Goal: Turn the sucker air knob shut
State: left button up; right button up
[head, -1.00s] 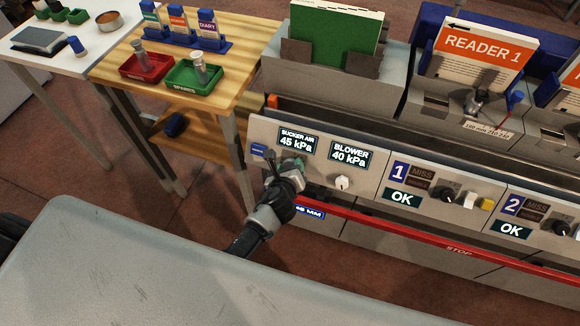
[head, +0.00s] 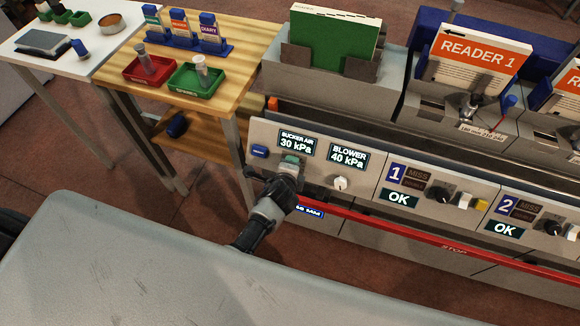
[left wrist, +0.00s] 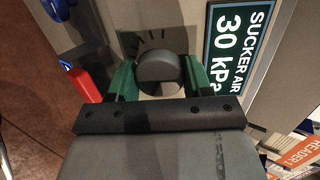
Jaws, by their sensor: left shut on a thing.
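The sucker air knob (left wrist: 158,68) is a dark round knob on the grey panel, with dial marks beside it in the left wrist view. My left gripper (left wrist: 160,78) has its green fingers on either side of the knob and is shut on it. In the head view my left gripper (head: 290,162) is at the panel and hides the knob. The sucker air display (head: 295,142) reads 30 kPa, and the same display (left wrist: 235,50) shows turned sideways in the left wrist view. My right gripper is not in view.
The blower display (head: 347,156) reads 40 kPa, with a white blower knob (head: 340,183) below it. A blue button (head: 259,151) lies left of the sucker air display. A red stop bar (head: 400,232) runs along the machine's front, below the panels.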

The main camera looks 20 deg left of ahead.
pick_arm(q)
jog(key=n+p, duration=0.1)
jog(key=n, duration=0.2)
jog(key=n+p, duration=0.1)
jog(key=n, duration=0.2)
jog(key=shift+g+h, duration=0.3)
jog(key=shift+g, duration=0.1)
jog(key=n+h+p, duration=0.1)
jog(key=n+p, duration=0.1)
jog(key=n, duration=0.4)
jog(key=shift+a, duration=0.1)
jog(key=n+h+p, duration=0.1)
jog(key=n, duration=0.4)
jog(key=shift+s+f, duration=0.1)
jog(key=n, duration=0.3)
jog(key=shift+n+h, duration=0.4)
jog(key=shift+n, duration=0.6)
jog(key=o, duration=0.9)
